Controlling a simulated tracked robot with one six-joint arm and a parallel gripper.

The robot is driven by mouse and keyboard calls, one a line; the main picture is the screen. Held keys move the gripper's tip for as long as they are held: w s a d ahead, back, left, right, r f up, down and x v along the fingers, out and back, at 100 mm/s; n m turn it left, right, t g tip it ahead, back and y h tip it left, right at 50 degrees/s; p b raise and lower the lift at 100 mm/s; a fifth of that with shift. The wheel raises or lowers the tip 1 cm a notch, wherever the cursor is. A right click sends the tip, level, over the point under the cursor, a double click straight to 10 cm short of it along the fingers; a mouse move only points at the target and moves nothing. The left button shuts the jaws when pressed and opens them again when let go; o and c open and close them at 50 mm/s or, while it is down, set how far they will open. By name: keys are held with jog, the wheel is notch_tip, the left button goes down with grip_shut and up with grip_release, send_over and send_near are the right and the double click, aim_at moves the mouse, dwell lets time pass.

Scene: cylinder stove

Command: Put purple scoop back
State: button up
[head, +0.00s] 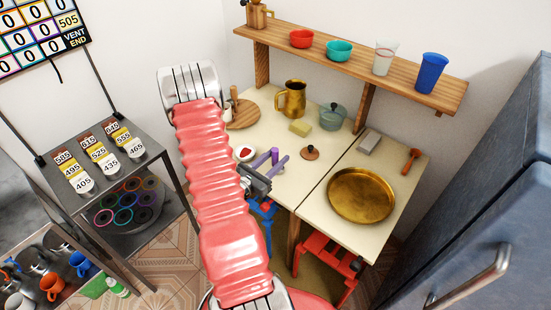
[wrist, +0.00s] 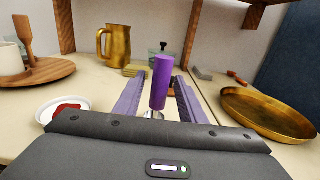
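The purple scoop (wrist: 161,84) shows in the wrist view as an upright, slightly tilted purple handle with a bit of shiny metal at its foot. It also shows in the head view (head: 275,155) as a short purple handle near the table's front edge. My gripper (wrist: 161,80) is open, with one purple finger on each side of the handle and a visible gap to each. In the head view my gripper (head: 274,162) reaches over the cream table. The scoop's lower end is hidden behind my gripper's body, so I cannot tell what it rests on.
A white dish with red contents (head: 244,154) is close left of the gripper. A round brown lid (head: 309,152), yellow block (head: 300,128), brass jug (head: 292,99) and teal pot (head: 332,117) are beyond. A brass pan (head: 361,195) is at right. A shelf (head: 350,63) overhangs the back.

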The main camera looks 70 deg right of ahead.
jog(key=shift+r, duration=0.1)
jog(key=shift+w+a, duration=0.2)
jog(key=shift+a, duration=0.1)
jog(key=v, duration=1.1)
jog(key=shift+a, duration=0.2)
dwell(0.7)
jog(key=w+a+r+m+g+y, duration=0.1)
jog(key=a+r+m+g+y, duration=0.1)
jog(key=a+r+m+y, duration=0.6)
jog(key=w+a+r+m+t+y, duration=0.1)
jog(key=w+a+r+t+y, duration=0.2)
jog(key=a, duration=0.8)
jog(key=w+a+r+m+t+y, duration=0.2)
jog(key=w+a+r+t, duration=0.2)
jog(key=a, duration=0.7)
jog(key=w+a+r+m+t+y, duration=0.2)
jog(key=w+a+r+t+y, duration=0.1)
jog(key=a+r+t, duration=0.4)
jog(key=w+a+r, duration=0.1)
jog(key=a+r, duration=0.2)
jog(key=a, duration=0.1)
jog(key=shift+r+t+y, duration=0.3)
